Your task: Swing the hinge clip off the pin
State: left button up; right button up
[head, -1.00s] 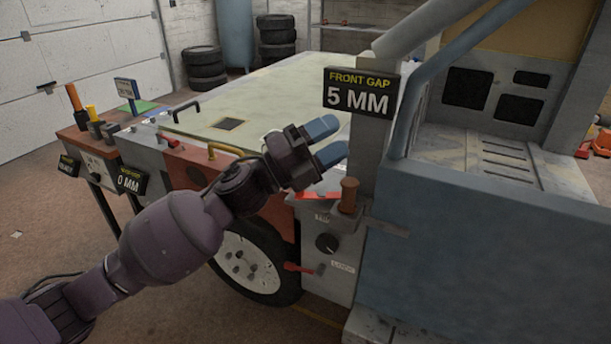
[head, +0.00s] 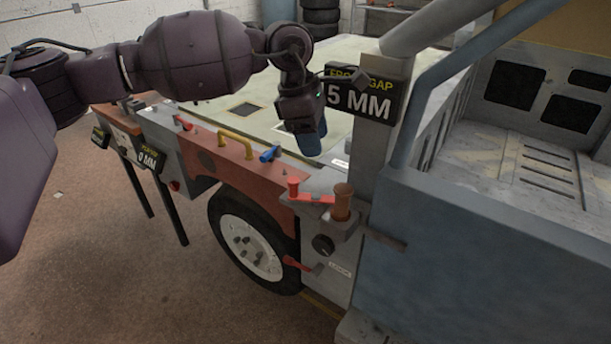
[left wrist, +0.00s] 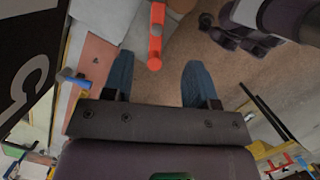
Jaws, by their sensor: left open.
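The red hinge clip (head: 312,198) is a flat bar with an upright knob at its left end. Its right end meets the brown upright pin (head: 342,202) on the grey bracket; whether it wraps the pin I cannot tell. My left gripper (head: 308,150) points down with blue fingers, above and behind the clip, near the panel edge. In the left wrist view my left gripper (left wrist: 158,62) is open and empty. The red clip (left wrist: 156,35) shows there beyond and between the fingertips, apart from them. My right gripper is out of view.
The "5 MM" sign (head: 362,98) and grey post stand close right of my left gripper. A blue handle (head: 270,154) and a yellow handle (head: 238,142) stick up to the left. A black knob (head: 322,244) and red lever (head: 298,264) sit below the clip.

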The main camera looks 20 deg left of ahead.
aim_at(293, 180)
pick_arm(q)
jog(key=a+y, duration=0.2)
jog(key=a, duration=0.1)
jog(key=a+f+m+y, duration=0.1)
jog(key=shift+s+a, duration=0.15)
jog(key=shift+f, duration=0.3)
notch_tip(293, 180, down, 9)
jog(key=shift+r, duration=0.2)
jog(key=shift+f, duration=0.6)
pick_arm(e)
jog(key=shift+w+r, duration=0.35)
pick_arm(q)
jog(key=shift+c, duration=0.2)
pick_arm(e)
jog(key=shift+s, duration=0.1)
pick_arm(q)
jog(key=c, duration=0.9)
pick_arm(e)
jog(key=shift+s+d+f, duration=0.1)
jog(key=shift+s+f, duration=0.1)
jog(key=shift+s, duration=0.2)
